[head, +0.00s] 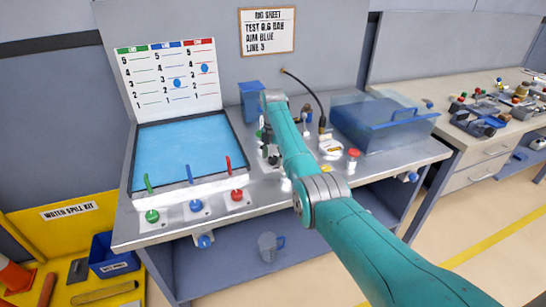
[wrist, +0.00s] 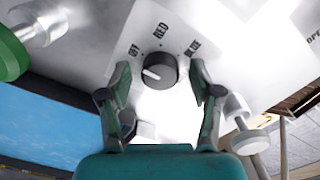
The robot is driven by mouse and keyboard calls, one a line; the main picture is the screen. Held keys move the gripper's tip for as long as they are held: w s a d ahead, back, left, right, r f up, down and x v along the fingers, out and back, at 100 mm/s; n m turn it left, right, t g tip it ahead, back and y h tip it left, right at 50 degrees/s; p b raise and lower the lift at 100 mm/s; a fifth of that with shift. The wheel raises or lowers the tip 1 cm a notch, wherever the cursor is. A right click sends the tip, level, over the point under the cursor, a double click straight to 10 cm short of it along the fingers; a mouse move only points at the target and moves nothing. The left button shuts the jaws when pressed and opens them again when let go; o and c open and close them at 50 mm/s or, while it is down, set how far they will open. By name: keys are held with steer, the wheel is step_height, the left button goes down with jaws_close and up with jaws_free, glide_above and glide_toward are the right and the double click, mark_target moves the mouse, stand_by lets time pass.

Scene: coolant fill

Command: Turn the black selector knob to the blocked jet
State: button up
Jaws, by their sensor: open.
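The black selector knob (wrist: 159,70) shows in the wrist view, its white mark pointing left. Labels stand around it: a hard-to-read one at left, RED at top and BLUE at right. My gripper (wrist: 159,74) is open, with one finger on each side of the knob and a gap to both. In the head view my gripper (head: 268,150) is partly hidden by my arm, and the knob cannot be made out. Green (head: 148,183), blue (head: 189,174) and red (head: 228,165) sticks stand along the blue basin's front edge; I cannot tell which jet is blocked.
A chart (head: 170,75) has blue dots in its blue and red columns. The rig sheet (head: 267,30) reads TEST 0.6 BAR, AIM BLUE, LINE 3. Green (head: 152,216), blue (head: 196,205) and red (head: 237,195) knobs line the bench front. A clear blue box (head: 380,125) stands at right.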

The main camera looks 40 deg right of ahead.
steer(key=c, duration=1.1)
steer(key=shift+c, duration=0.2)
